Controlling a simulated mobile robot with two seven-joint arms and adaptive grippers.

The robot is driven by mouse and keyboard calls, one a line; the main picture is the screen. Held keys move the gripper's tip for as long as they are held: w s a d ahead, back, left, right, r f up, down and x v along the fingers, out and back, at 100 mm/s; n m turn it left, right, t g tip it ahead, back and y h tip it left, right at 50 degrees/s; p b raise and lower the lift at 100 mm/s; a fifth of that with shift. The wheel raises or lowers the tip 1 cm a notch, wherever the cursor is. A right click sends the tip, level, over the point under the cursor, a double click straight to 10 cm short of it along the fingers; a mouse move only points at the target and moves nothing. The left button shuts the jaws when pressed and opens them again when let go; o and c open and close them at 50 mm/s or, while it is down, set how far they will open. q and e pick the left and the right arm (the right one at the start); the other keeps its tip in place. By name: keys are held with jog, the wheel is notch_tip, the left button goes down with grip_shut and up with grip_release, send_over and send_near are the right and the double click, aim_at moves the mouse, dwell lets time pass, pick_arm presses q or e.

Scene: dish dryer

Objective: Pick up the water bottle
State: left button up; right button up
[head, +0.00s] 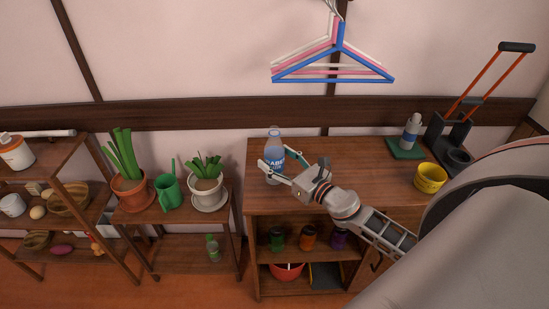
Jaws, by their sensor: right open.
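The water bottle (274,146) is clear with a blue label and stands upright on the left part of the wooden cabinet top (350,158). My right gripper (269,166) comes in from the right and is open. Its fingers reach to the bottle, one in front of the lower body and the other near its right side. I cannot tell whether either finger touches the bottle. My left gripper is not in view.
A yellow container (430,178), a white bottle (411,131) on a green mat and a black hand cart (450,135) stand at the right. Blue, pink and white hangers (333,70) hang above. A plant stand (190,212) is left of the cabinet.

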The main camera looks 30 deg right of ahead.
jog(key=shift+w+a, duration=0.1)
jog(key=shift+w, duration=0.5)
jog(key=c, duration=1.3)
jog(key=shift+r, duration=0.15)
